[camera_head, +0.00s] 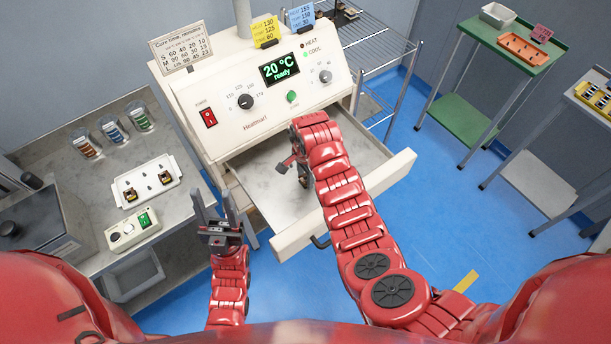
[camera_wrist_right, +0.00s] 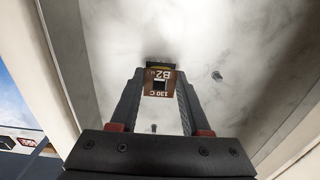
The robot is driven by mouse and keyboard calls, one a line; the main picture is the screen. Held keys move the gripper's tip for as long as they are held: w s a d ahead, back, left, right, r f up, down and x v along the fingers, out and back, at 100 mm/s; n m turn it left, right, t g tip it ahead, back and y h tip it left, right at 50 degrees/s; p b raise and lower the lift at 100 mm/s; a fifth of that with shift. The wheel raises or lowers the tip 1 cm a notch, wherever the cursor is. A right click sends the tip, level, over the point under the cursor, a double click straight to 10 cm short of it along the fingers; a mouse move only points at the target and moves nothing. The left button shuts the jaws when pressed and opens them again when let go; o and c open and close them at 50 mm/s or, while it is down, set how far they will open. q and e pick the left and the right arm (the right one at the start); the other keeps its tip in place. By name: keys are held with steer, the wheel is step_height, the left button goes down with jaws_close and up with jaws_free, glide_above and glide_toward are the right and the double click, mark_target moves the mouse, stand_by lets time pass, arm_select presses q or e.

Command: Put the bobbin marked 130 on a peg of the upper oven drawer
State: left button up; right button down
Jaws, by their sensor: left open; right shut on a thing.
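The bobbin marked 130 C, B2 (camera_wrist_right: 160,82) shows in the right wrist view, with a brown label face and a dark square hole. My right gripper (camera_wrist_right: 160,92) is shut on it, over the floor of the pulled-out oven drawer (camera_head: 404,172). I cannot tell whether the bobbin touches the floor or a peg. Two small dark pegs show in the right wrist view, one right of the bobbin (camera_wrist_right: 216,76) and one nearer the gripper's base (camera_wrist_right: 154,128). In the head view my right arm hides much of the drawer. My left gripper (camera_head: 216,208) is open and empty, left of the drawer.
The oven (camera_head: 225,117) reads 20 °C, ready. A white tray (camera_head: 147,168) with small bobbins lies on the left bench, near a control box with a green button (camera_head: 133,230) and several jars of wire. A green trolley (camera_head: 470,115) stands at the right; blue floor between is clear.

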steer(key=shift+f, duration=0.55)
steer(key=shift+c, duration=1.4)
jaws_free()
steer(key=shift+r+b, duration=0.1)
steer(key=shift+b, duration=0.2)
steer(key=shift+r+b, duration=0.35)
steer(key=shift+r, duration=0.25)
step_height(320, 180, up, 3)
steer(key=shift+w+r+b, duration=0.1)
steer(key=shift+b, duration=0.4)
step_height(320, 180, up, 13)
steer(key=p, duration=0.7)
